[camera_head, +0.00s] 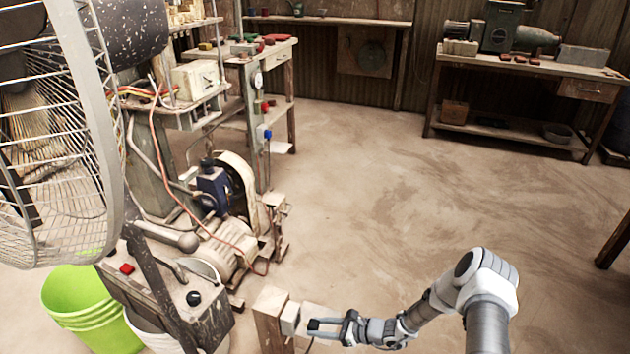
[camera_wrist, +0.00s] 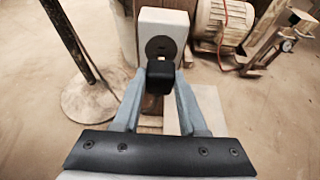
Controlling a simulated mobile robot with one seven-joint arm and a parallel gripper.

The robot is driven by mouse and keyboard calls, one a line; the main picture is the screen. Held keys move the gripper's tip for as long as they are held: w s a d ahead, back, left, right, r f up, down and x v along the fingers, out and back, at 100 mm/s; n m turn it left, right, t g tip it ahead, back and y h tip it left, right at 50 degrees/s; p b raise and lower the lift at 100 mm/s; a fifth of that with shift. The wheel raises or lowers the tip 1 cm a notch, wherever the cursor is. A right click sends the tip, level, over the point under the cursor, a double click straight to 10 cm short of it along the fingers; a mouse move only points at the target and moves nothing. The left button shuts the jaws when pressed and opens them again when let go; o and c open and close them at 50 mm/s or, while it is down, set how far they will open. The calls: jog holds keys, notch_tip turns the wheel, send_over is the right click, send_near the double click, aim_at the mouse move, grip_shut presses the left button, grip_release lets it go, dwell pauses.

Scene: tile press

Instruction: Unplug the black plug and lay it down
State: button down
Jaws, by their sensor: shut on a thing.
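The black plug (camera_wrist: 160,78) is between the two fingers of my gripper (camera_wrist: 160,80) in the wrist view. My gripper is shut on it. Just beyond the plug is a pale socket box (camera_wrist: 162,22) with a round dark socket face (camera_wrist: 160,47). A small light bit shows between plug and face; I cannot tell whether the prongs are still in the socket. In the head view my gripper (camera_head: 318,327) is level and points left at the socket box (camera_head: 290,318) on a wooden post (camera_head: 270,318). The plug is hard to make out there.
A pale flat surface (camera_wrist: 208,105) lies under the right finger in the wrist view. A round stand base (camera_wrist: 95,98) is at the left. In the head view a motor (camera_head: 228,250) and machine stand behind the post, with a green bucket (camera_head: 80,305) at left. The middle floor is clear.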

jog(key=shift+s+d, duration=0.2)
jog(key=shift+d, duration=0.4)
jog(key=shift+s+d, duration=0.2)
jog(key=shift+d, duration=0.4)
